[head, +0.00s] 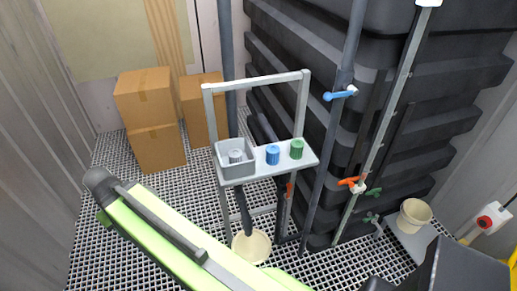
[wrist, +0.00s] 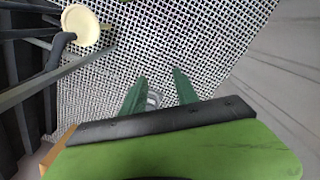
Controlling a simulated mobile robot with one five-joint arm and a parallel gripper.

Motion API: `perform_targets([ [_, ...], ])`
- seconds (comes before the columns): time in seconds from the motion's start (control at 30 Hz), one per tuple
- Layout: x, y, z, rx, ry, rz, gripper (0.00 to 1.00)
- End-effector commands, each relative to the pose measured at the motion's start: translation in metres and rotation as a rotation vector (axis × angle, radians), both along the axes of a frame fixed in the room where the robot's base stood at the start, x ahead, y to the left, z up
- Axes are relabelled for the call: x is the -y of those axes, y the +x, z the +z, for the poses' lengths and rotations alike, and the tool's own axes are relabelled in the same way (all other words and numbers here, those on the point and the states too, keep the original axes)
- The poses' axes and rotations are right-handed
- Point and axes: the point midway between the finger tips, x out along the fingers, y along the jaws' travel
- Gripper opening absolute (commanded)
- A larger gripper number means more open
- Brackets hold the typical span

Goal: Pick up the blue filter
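The blue filter (head: 272,154) is a short ribbed cylinder standing upright on a light grey shelf (head: 258,172) in the head view. A green filter (head: 296,148) stands to its right. A whitish filter (head: 236,156) sits in a grey bin (head: 222,165) at the shelf's left end. My gripper (wrist: 159,76) shows in the wrist view with two dark green fingers spread apart over the grating floor. No filter shows in the wrist view. A small grey ring-like thing lies between the fingers; I cannot tell what it is. In the head view my fingers are not clearly visible.
A grey frame (head: 255,82) rises over the shelf. Blue-handled pipes (head: 342,94) and a black ribbed tank (head: 420,60) stand to its right. A cream bowl (head: 251,246) is below; one shows in the wrist view (wrist: 80,25). Cardboard boxes (head: 148,98) stand at the back left.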

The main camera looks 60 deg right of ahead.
Motion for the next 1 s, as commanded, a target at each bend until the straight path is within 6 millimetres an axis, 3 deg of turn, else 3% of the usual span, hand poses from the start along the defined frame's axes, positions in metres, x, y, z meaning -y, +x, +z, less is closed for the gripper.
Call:
perform_targets([
  [0.27,0.000,0.000,0.000,0.000,0.000,0.000,0.36],
  [0.4,0.000,0.001,0.011,0.002,0.000,0.000,0.52],
  [0.47,0.000,0.002,0.030,0.005,0.000,-0.001,0.60],
  [0.57,0.001,0.006,0.076,0.016,0.000,-0.005,0.72],
  [0.7,0.008,0.013,0.136,0.033,0.000,-0.029,0.72],
  [0.77,0.013,0.016,0.155,0.039,0.000,-0.047,0.72],
  [0.87,0.026,0.020,0.185,0.048,0.000,-0.099,0.72],
  [1.0,0.071,0.023,0.224,0.055,0.000,-0.261,0.72],
])
